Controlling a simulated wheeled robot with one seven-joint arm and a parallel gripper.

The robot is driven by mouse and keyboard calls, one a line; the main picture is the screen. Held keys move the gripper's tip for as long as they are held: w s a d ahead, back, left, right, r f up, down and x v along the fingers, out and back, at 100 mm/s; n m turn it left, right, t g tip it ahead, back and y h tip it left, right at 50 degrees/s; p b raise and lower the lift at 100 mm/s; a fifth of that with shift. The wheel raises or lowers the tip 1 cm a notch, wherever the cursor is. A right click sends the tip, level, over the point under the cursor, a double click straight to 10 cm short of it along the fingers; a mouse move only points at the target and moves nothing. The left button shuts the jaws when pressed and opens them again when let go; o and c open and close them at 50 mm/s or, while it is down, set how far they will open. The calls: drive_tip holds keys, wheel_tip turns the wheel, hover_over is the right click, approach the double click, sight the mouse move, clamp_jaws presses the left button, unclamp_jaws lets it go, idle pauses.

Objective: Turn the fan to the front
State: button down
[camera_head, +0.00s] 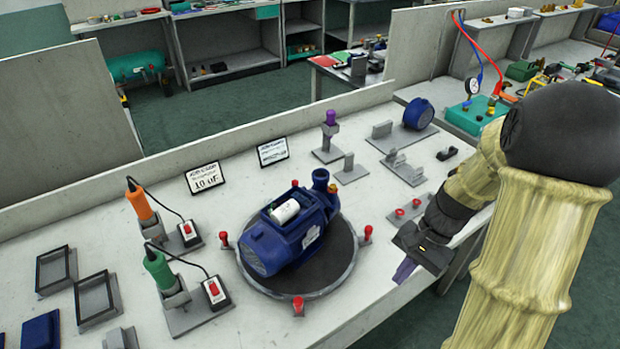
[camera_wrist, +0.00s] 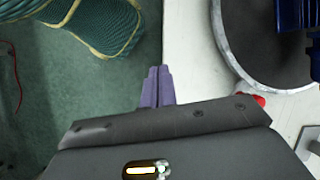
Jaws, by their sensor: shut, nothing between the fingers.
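A blue pump (camera_head: 290,232) lies on a dark round turntable (camera_head: 325,271) with a pale rim and several red-topped knobs around it. The pump's round, grilled fan end (camera_head: 262,255) points to the lower left in the head view; its flanged pipe end is at the upper right. My gripper (camera_head: 404,271) is shut and empty, with purple fingers, to the right of the turntable near the bench's front edge. In the wrist view my fingers (camera_wrist: 156,86) are together beside the bench edge, and the turntable (camera_wrist: 262,55), a red knob (camera_wrist: 259,99) and part of the blue pump (camera_wrist: 288,18) show to the right.
Orange (camera_head: 139,203) and green (camera_head: 159,269) screwdriver-like tools stand in holders left of the turntable. Small grey fixtures and a blue round cover (camera_head: 418,113) stand behind it. Two small signs (camera_head: 205,178) lean near the back wall. Open floor lies in front of the bench.

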drive_tip(key=s+r+n+t+h, duration=0.1)
drive_tip(key=n, duration=0.1)
drive_tip(key=s+a+r+n+t+h, duration=0.1)
drive_tip(key=r+n+t, duration=0.1)
drive_tip(key=n, duration=0.1)
drive_tip(key=s+a+r+n+t+h, duration=0.1)
drive_tip(key=n+t+h, duration=0.1)
drive_tip(key=n, duration=0.1)
drive_tip(key=shift+a+r, duration=0.1)
drive_tip(key=shift+r, duration=0.15)
